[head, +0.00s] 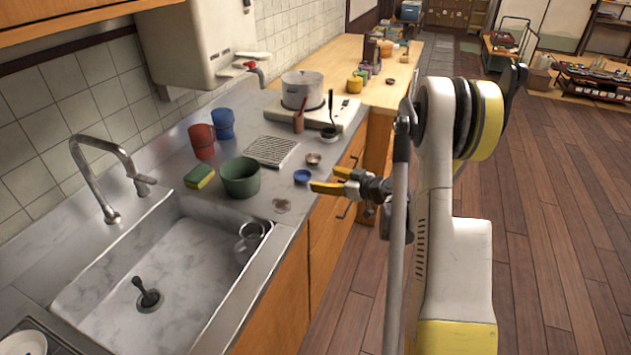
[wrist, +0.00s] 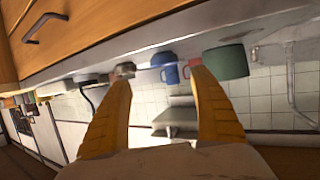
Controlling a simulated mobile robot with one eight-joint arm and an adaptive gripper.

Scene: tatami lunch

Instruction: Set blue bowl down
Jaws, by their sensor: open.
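The small blue bowl (head: 302,176) sits upright on the steel counter near its front edge, right of the green basin (head: 241,178). My gripper (head: 327,179) is just right of the bowl in the head view, its yellow fingers spread and empty. In the wrist view, which is upside down, a blue shape (wrist: 162,59), apparently the bowl, shows beyond the gap between the open fingers (wrist: 160,76). The fingers seem apart from it.
A small brown dish (head: 313,159) stands behind the bowl. A red mug (head: 202,141), a blue mug (head: 223,124) and a sponge (head: 199,176) stand farther left. A pot (head: 302,90) is on the stove. The sink (head: 170,270) opens at the front left.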

